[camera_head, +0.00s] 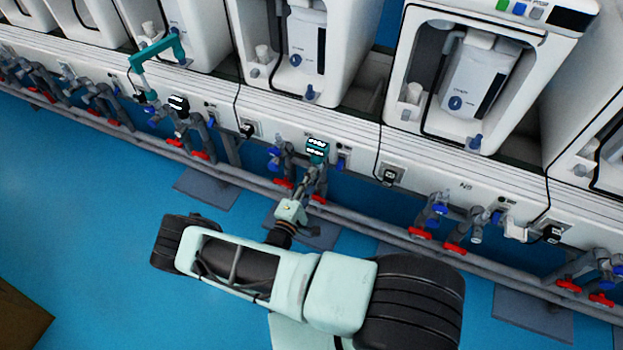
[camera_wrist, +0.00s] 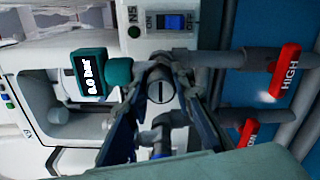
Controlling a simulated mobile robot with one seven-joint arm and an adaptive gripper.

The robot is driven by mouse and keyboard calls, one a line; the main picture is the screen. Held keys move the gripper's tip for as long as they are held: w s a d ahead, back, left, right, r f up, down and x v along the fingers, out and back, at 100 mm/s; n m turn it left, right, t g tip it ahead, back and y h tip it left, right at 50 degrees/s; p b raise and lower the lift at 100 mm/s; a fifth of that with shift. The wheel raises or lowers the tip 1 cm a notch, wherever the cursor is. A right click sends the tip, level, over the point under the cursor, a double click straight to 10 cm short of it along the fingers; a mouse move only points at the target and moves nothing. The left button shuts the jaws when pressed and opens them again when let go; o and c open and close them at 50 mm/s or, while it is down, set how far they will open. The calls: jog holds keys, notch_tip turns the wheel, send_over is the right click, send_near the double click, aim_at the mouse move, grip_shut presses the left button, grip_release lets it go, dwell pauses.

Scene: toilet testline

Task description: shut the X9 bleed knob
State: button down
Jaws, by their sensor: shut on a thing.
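A small grey round knob (camera_wrist: 160,92) with a dark slot across its face is in the middle of the wrist view. My gripper (camera_wrist: 163,85) has one finger on each side of it and is shut on it. In the head view, my gripper (camera_head: 312,178) reaches the pipework below a white unit, and the knob is too small to tell there. Beside the knob in the wrist view is a teal gauge (camera_wrist: 95,75) reading 0.0 bar; the gauge also shows in the head view (camera_head: 317,149). I cannot read an X9 label; the nearby one looks like N5.
Red handles, one marked HIGH (camera_wrist: 285,70) and another below it (camera_wrist: 249,133), stand right of my fingers. A blue ON/OFF switch (camera_wrist: 172,21) is above. Grey pipes (camera_head: 365,217) run along the row of units. The blue floor (camera_head: 75,200) is open at left.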

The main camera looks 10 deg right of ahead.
jog(key=c, duration=1.7)
grip_release()
jog(key=shift+o, duration=0.2)
jog(key=v, duration=0.7)
jog(key=shift+s, duration=0.15)
jog(key=shift+a, duration=0.15)
